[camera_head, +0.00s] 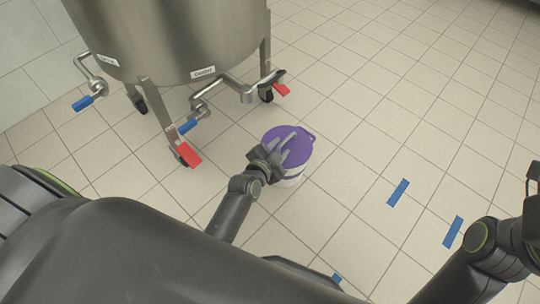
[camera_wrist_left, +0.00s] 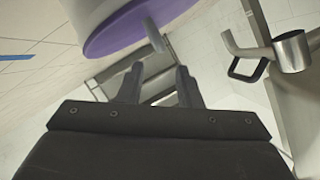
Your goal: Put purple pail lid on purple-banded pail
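The purple lid (camera_head: 298,157) lies over the top of the white pail (camera_head: 291,182) on the floor, and it looks roughly level. A small purple tab sticks out at its right edge. The purple rim (camera_wrist_left: 100,42) and a short grey piece standing out from it show at the top of the left wrist view. My left gripper (camera_head: 287,147) is over the lid in the head view. In the left wrist view its two fingers (camera_wrist_left: 158,75) are apart with nothing between them. The pail's band is mostly hidden. My right gripper is out of the picture.
Blue tape strips (camera_head: 398,192) mark the tiled floor to the right. The floor right of the pail is clear.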

